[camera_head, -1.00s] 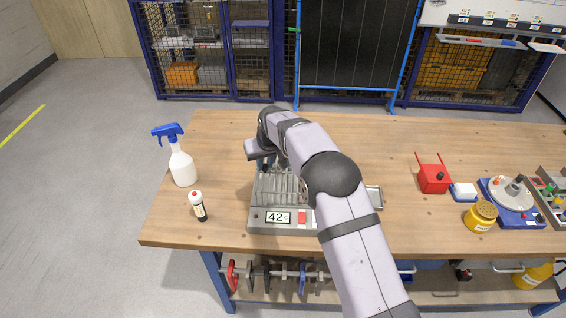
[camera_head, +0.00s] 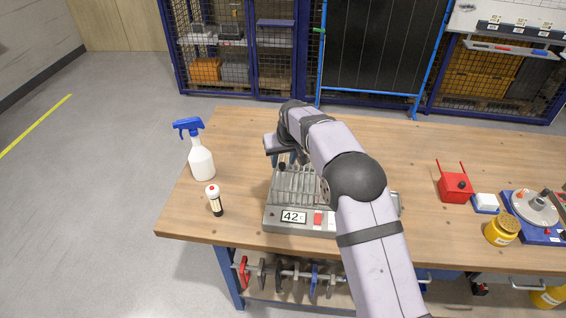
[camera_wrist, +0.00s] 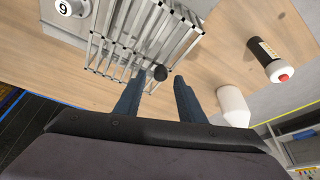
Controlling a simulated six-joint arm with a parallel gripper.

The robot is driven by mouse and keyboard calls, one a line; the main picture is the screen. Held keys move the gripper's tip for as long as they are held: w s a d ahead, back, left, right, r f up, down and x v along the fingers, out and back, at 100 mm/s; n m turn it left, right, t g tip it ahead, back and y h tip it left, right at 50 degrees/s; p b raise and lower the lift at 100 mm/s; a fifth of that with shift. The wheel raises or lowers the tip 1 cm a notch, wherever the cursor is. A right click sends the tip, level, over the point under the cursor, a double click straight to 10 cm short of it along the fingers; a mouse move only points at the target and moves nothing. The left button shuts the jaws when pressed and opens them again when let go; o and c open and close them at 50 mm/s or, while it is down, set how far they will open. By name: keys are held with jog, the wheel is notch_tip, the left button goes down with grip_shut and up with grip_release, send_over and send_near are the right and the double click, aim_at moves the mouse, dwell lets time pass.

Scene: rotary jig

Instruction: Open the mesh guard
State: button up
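The mesh guard is a frame of metal bars (camera_head: 294,184) over the grey jig (camera_head: 272,218), which bears a "42" label and a red block. In the head view my gripper (camera_head: 285,160) is at the jig's back left, and my arm hides the jig's right part.
A spray bottle (camera_head: 202,164) and a small red-capped bottle (camera_head: 215,202) stand left of the jig. The table behind is clear.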

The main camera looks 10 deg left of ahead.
jog(key=shift+b+v, duration=1.05)
jog(key=shift+v, duration=1.9)
jog(key=shift+d, duration=0.1)
jog(key=s+d+f+m+g+h, duration=0.1)
jog(key=s+d+f+m, duration=0.1)
jog(key=s+d, duration=0.9)
jog(key=s+d+f+m+g+h, duration=0.1)
jog(key=s+d+f+g, duration=0.1)
jog(key=s+d, duration=0.9)
jog(key=s+d+f+m+g, duration=0.1)
jog(key=s+f, duration=0.2)
jog(key=s, duration=1.1)
jog(key=shift+f, duration=0.25)
